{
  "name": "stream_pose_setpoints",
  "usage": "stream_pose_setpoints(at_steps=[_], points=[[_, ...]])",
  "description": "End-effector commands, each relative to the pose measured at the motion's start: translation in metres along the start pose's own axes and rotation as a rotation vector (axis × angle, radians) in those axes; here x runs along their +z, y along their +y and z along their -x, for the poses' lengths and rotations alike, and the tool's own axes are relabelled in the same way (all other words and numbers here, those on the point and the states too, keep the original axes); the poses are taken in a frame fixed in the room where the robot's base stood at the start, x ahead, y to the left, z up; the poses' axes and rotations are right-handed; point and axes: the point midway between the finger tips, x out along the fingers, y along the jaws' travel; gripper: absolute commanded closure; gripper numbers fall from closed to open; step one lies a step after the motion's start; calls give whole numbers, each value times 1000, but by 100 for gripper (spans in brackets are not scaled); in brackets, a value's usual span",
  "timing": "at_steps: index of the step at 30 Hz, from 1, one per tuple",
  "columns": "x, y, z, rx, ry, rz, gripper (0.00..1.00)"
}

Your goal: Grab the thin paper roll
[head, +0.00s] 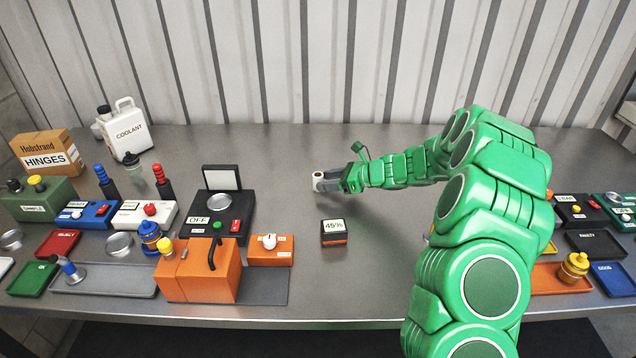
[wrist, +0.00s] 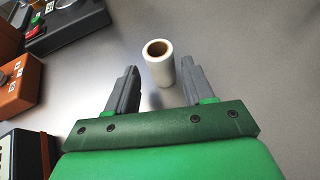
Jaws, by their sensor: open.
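The thin paper roll (wrist: 160,66) is white with a brown core and stands upright on the grey metal table. In the wrist view it is just beyond my gripper (wrist: 154,80), in line with the gap and closer to the right finger. My gripper is open, with nothing held between its fingers. In the head view the roll (head: 318,180) shows at the tip of my gripper (head: 328,182), partly covered by it. Whether a finger touches the roll I cannot tell.
A small box marked 45% (head: 334,232) stands in front of the roll. A black device marked OFF (head: 217,222) and an orange box (head: 200,272) stand to the left. A white coolant jug (head: 124,130) is at the back left. The table behind the roll is clear.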

Motion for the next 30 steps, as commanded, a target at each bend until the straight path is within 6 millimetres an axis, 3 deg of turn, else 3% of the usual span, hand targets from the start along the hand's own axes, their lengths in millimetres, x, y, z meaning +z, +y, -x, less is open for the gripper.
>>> stream_pose_setpoints(at_steps=[12,23,30], points=[[6,3,-46,0,2,2,48],[6,3,-53,-1,1,1,48],[6,3,-53,-1,1,1,83]])
